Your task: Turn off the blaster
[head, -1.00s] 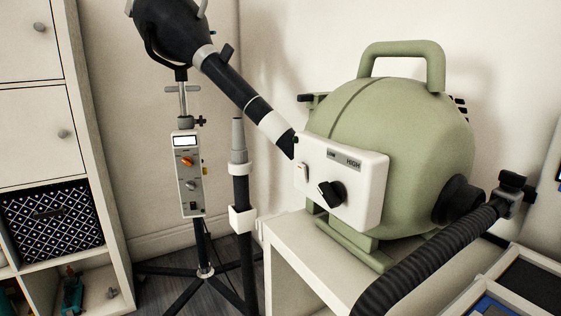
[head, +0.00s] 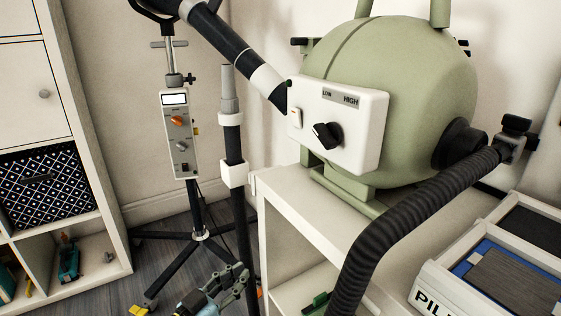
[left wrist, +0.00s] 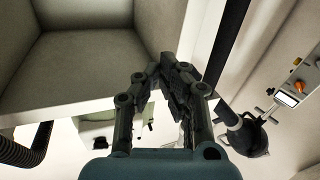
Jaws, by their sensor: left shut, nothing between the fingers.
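The blaster (head: 410,95) is a round green machine with a handle, standing on a white shelf unit. Its white control panel (head: 352,145) carries LOW and HIGH marks, a black knob (head: 327,135) and a small light-coloured switch (head: 296,117) at the left edge. A thick black hose (head: 385,225) leaves its right side. My left gripper (head: 240,276) is at the bottom of the head view, well below the panel and apart from it. It is shut and empty, also in the left wrist view (left wrist: 172,78). My right gripper is out of view.
A black-and-white tube (head: 235,50) passes left of the panel. A stand with a grey control box (head: 179,135) and an upright pole (head: 233,150) stand left of the white shelf unit (head: 300,215). A cubby shelf (head: 110,215) is at far left. Trays (head: 440,285) lie at lower right.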

